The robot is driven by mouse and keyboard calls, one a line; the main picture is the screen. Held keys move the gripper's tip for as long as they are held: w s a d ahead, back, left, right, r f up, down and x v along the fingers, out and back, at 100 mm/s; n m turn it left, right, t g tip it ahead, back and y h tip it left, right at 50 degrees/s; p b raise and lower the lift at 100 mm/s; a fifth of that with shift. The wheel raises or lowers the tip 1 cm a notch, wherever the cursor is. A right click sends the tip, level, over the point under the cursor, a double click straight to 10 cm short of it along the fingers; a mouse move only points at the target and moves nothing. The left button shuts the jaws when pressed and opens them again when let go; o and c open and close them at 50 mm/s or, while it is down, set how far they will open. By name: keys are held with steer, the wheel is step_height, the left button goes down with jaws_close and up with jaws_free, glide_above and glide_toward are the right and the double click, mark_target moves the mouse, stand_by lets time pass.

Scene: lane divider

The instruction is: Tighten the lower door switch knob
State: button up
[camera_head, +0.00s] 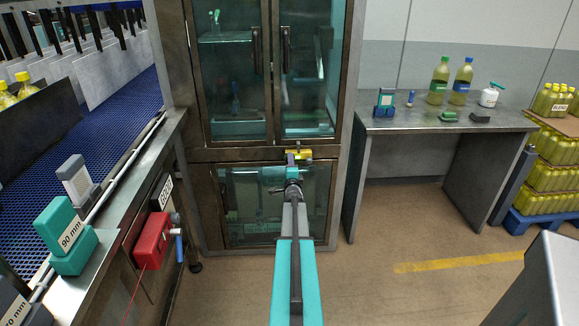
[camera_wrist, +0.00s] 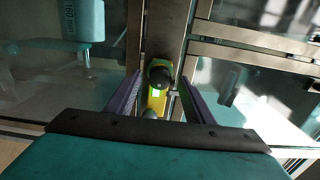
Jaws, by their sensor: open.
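The lower door switch (camera_head: 300,155) is a small yellow box on the cabinet frame, just above the lower glass door (camera_head: 262,205). In the wrist view its yellow body (camera_wrist: 156,101) has a round black knob (camera_wrist: 160,76) at its upper end. My gripper (camera_head: 295,172) is in front of the switch, below it in the head view, and partly hides that area. In the wrist view my two fingers stand apart, one on each side of the switch, with nothing held. I cannot tell whether the fingertips reach around the knob or stop short of it.
The cabinet's upper glass doors (camera_head: 232,75) have dark handles. A blue conveyor (camera_head: 85,130) with dividers runs at left, with a red box (camera_head: 152,241) on its side. A metal table (camera_head: 440,121) with bottles stands at right.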

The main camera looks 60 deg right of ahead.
steer(key=b+v, duration=0.1)
steer(key=v, duration=1.2)
steer(key=shift+s+a+b, duration=0.2)
steer(key=shift+a+b, duration=0.05)
steer(key=shift+b, duration=0.15)
stand_by(0.6)
